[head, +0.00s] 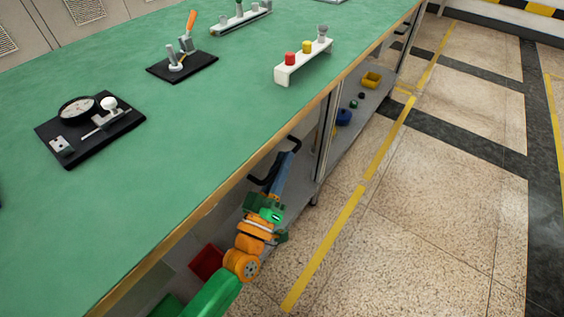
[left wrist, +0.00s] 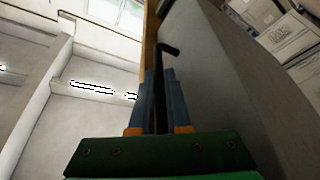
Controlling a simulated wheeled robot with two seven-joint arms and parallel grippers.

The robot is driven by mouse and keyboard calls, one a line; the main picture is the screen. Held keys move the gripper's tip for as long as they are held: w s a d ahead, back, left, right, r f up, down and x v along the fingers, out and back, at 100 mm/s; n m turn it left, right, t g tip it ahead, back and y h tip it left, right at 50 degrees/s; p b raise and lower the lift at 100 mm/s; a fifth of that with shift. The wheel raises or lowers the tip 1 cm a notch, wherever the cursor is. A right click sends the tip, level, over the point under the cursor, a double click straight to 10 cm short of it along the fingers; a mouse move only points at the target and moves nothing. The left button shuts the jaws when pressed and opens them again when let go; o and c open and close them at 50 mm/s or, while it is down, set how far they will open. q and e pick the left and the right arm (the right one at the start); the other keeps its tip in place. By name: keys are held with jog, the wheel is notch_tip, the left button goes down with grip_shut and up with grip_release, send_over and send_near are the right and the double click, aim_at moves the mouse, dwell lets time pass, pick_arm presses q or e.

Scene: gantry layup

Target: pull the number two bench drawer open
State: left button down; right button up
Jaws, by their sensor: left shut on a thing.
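A black bar handle (head: 295,143) shows under the front edge of the green-topped bench (head: 190,130). My left gripper (head: 286,160) reaches in from below and is shut on this handle. In the left wrist view the black handle (left wrist: 159,62) runs between the blue-grey fingers of my left gripper (left wrist: 160,78), and its bent end stands out beyond them. A grey panel (left wrist: 225,75), which seems to be the drawer front, lies close to the right of the fingers. The overhanging top hides most of the drawer in the head view. No drawer number is readable. My right gripper is out of view.
On the bench stand a dial gauge plate (head: 90,128), a clamp on a black base (head: 182,65) and a white rack with coloured pegs (head: 304,60). A lower shelf (head: 358,112) holds a yellow bin (head: 371,79). The floor (head: 440,220) at right is clear.

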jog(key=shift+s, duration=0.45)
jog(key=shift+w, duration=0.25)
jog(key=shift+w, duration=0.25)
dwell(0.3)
